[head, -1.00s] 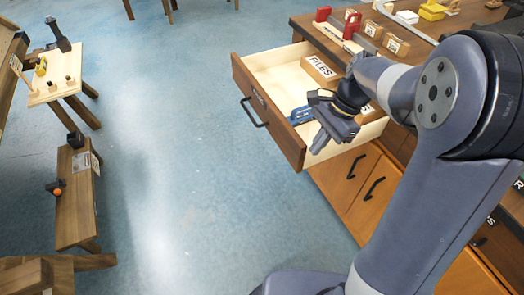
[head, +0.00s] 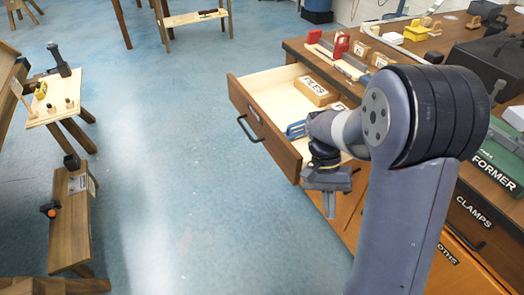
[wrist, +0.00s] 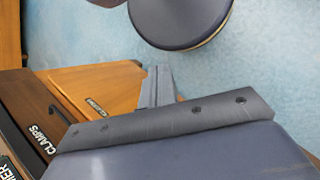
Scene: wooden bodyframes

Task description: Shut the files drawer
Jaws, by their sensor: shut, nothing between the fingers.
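The files drawer (head: 262,128) stands open, pulled out to the left from the wooden workbench (head: 298,47). Its dark wooden front carries a black bar handle (head: 249,129). Inside lie a wooden block labelled FILES (head: 317,91) and a blue tool (head: 296,130), partly hidden by my arm. My gripper (head: 329,207) is shut and empty. It points down by the drawer's near front corner, and my arm hides part of the near side. Whether it touches the drawer I cannot tell. The wrist view shows its grey fingers (wrist: 158,88) over an orange cabinet front (wrist: 98,88), with no files drawer visible.
The bench top holds red-handled tools (head: 340,46), labelled wooden blocks and a dark case (head: 471,65). A CLAMPS drawer (head: 473,212) is closed below. Small wooden benches (head: 70,215) stand at left. The blue floor (head: 190,170) before the drawer is clear.

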